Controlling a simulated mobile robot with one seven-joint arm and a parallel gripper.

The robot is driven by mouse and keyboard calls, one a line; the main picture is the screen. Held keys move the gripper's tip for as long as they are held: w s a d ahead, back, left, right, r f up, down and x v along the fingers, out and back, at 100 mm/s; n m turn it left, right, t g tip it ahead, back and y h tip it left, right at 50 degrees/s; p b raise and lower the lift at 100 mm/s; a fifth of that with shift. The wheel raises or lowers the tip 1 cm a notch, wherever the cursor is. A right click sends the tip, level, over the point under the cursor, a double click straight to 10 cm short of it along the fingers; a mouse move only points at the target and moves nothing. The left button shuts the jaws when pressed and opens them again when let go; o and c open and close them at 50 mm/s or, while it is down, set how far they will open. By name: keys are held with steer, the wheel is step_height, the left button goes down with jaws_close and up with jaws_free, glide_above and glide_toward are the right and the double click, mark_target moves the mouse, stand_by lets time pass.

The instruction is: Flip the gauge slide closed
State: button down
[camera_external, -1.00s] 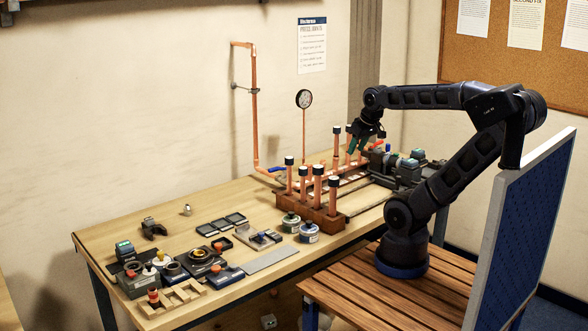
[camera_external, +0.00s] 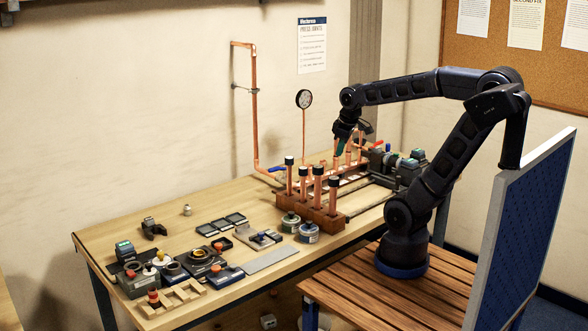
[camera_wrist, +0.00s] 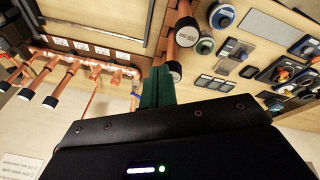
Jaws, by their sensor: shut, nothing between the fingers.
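A small grey instrument (camera_external: 262,239) with a pale block lies on the bench right of the dark square pads; it may be the gauge with the slide, but I cannot tell for sure. What looks like the same instrument shows in the wrist view (camera_wrist: 234,54). A round pressure gauge (camera_external: 304,98) stands on a thin copper pipe behind the manifold. My gripper (camera_external: 341,149) hangs over the copper manifold, away from the grey instrument. Its green fingers (camera_wrist: 155,88) are together and hold nothing.
Black-capped copper posts (camera_external: 318,171) rise from a wooden block (camera_external: 322,216) just in front of my gripper. Two round tins (camera_external: 308,232) stand near the front edge. A flat grey plate (camera_external: 271,258) lies left of them. Tools crowd the left end; bare wood lies behind them.

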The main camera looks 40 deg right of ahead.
steer(key=w+a+f+n+g, duration=0.2)
steer(key=a+f+n, duration=0.2)
steer(key=a+n, duration=0.5)
steer(key=w+a+f+n+g, duration=0.2)
steer(key=a+f+n, duration=0.3)
steer(key=a+n, duration=0.5)
steer(key=w+a+f+n+g, duration=0.2)
steer(key=a+f+n, duration=0.3)
steer(key=a+n, duration=0.4)
steer(key=shift+w+a+n+g+y, duration=0.2)
steer(key=shift+a+n+g+y, duration=0.15)
steer(key=shift+a+g, duration=0.6)
steer(key=shift+a+f+t, duration=0.2)
steer(key=shift+a+t, duration=0.05)
steer(key=x, duration=1)
steer(key=shift+s, duration=0.1)
steer(key=w, duration=0.2)
steer(key=shift+w+d+f, duration=0.1)
steer(key=shift+w+d, duration=0.05)
steer(key=shift+w, duration=0.15)
steer(key=shift+w+d+f, duration=0.1)
steer(key=shift+w, duration=0.65)
